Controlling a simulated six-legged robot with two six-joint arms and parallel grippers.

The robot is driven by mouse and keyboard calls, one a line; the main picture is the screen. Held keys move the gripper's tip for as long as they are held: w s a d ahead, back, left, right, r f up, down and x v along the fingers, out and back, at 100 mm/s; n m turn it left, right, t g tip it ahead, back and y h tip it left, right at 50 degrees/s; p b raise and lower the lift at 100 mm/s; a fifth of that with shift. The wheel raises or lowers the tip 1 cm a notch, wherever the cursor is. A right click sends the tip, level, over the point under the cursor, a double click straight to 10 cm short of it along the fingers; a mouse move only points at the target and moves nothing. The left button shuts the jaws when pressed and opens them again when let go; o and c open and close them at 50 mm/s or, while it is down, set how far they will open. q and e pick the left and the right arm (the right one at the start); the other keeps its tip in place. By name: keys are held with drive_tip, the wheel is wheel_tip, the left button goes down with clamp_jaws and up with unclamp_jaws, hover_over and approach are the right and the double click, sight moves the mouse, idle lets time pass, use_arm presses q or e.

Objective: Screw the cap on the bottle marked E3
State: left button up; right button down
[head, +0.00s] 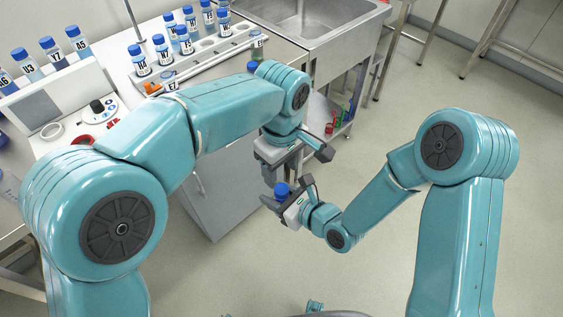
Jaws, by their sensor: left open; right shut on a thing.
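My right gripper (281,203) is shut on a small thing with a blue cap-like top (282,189). It is held in the air in front of the white cabinet. The body below the blue top is mostly hidden by the gripper, and I read no marking on it. My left gripper (283,176) is open, pointing down just above the blue top. I cannot tell whether its fingers reach around it. I cannot pick out the E3 mark with certainty; a label starting with E (258,43) shows at the rack's right end, too small to read fully.
A white rack (205,45) holds several blue-capped bottles on the bench at the back left. More bottles stand behind a grey-white device (60,92). A steel sink (305,25) is at the back.

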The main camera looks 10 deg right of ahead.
sight(282, 188)
use_arm(q)
wheel_tip(282, 188, down, 7)
drive_tip(key=shift+r, duration=0.1)
idle(0.3)
clamp_jaws()
drive_tip(key=m, duration=0.3)
drive_tip(key=shift+o, duration=0.3)
unclamp_jaws()
drive_tip(key=shift+r, duration=2.3)
